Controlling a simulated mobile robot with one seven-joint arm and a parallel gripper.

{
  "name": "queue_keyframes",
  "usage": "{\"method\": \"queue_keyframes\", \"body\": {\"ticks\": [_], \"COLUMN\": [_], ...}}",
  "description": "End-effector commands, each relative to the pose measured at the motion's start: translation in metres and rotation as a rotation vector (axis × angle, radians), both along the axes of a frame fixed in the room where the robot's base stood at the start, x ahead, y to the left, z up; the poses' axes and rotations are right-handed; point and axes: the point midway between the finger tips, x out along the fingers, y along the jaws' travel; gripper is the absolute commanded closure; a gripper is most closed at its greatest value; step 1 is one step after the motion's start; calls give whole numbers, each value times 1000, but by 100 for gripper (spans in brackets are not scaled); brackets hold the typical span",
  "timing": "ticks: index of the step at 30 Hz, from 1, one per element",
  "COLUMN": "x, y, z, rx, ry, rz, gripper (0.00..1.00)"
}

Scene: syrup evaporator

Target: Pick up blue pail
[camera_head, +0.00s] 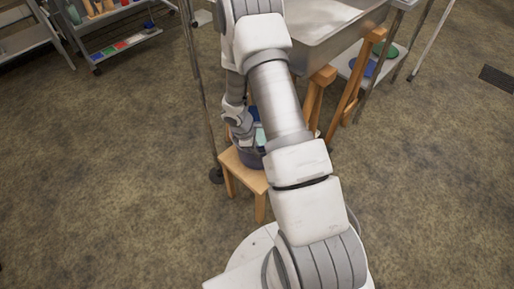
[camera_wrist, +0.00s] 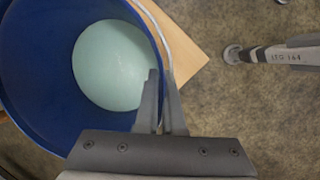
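The blue pail (camera_wrist: 35,75) fills the left of the wrist view, seen from above, with a pale green round surface (camera_wrist: 112,65) inside it. In the head view the pail (camera_head: 249,158) shows partly behind my arm, on a small wooden stool (camera_head: 252,180). My gripper (camera_wrist: 159,73) is at the pail's right rim in the wrist view, with one finger inside the wall and one outside. The fingers are close together with the rim between them, so it looks shut on the rim. In the head view my arm hides much of the pail.
A large metal pan (camera_head: 335,30) on wooden legs stands just behind the stool. A metal pole (camera_head: 200,90) with a dark foot rises left of the stool. A shelf cart (camera_head: 118,45) stands at the back left.

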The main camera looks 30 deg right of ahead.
Motion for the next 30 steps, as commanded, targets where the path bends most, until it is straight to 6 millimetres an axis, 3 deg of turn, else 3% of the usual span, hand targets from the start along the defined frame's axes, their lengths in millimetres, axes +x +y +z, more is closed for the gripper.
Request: {"method": "queue_keyframes", "body": {"ticks": [11, 30], "x": [3, 2], "y": [-1, -1], "z": [21, 76], "rx": [-2, -2], "ry": [-7, -6], "rz": [0, -1], "gripper": [100, 100]}}
